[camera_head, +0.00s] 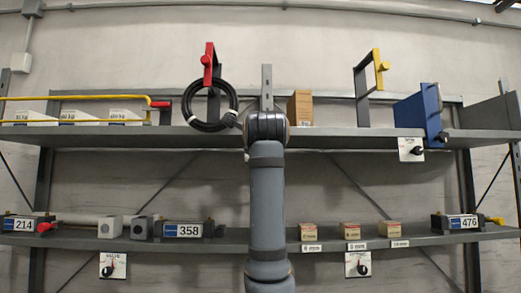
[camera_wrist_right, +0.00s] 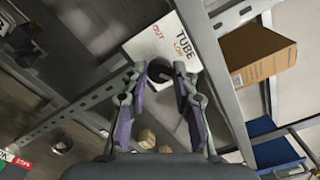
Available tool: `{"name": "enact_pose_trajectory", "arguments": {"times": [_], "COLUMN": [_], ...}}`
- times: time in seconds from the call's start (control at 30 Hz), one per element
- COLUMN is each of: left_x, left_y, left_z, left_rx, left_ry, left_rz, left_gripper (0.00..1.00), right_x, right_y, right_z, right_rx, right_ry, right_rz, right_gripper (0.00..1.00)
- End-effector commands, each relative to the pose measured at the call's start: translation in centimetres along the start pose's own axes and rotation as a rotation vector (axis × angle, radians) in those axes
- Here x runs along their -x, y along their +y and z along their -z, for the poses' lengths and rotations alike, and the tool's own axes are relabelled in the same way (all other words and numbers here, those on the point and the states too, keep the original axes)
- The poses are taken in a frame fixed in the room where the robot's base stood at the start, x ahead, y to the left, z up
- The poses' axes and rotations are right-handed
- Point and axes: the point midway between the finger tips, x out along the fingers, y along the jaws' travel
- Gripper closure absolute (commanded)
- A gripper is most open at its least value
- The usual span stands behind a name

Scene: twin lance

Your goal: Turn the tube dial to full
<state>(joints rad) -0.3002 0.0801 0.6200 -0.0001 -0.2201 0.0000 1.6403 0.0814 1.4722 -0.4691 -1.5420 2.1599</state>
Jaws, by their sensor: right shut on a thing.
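The knob's pointer and setting are hidden or too small to read. In the head view my right arm (camera_head: 267,200) rises up the middle to the upper shelf. It covers its gripper, and I cannot make out the tube dial there. My left gripper is in no view.
Other dial plates hang below the shelf edges at lower left (camera_head: 113,265), lower middle (camera_head: 358,265) and upper right (camera_head: 411,149). A black hose coil (camera_head: 209,105), a cardboard box (camera_head: 300,108) and a blue box (camera_head: 420,115) are on the upper shelf (camera_head: 340,138).

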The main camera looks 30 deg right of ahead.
Motion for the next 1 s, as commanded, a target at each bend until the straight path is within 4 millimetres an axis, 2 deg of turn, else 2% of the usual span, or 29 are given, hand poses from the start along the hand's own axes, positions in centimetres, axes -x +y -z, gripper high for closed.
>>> {"name": "enact_pose_trajectory", "arguments": {"times": [0.57,0.6,0.77,1.0], "left_x": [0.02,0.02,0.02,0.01], "left_y": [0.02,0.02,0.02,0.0], "left_z": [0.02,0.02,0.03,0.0], "left_rx": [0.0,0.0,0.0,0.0], "left_ry": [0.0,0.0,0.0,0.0], "left_rz": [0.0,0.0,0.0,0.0], "left_gripper": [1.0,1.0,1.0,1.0], "right_x": [-0.01,-0.01,-0.01,0.0], "right_y": [0.0,0.0,0.01,0.01], "right_z": [0.01,0.0,0.01,0.0], "right_rx": [-0.034,-0.034,-0.034,-0.033], "right_ry": [0.0,0.0,0.0,0.0], "right_rz": [0.0,0.0,0.0,0.0], "right_gripper": [1.0,0.71,0.5,0.5]}}
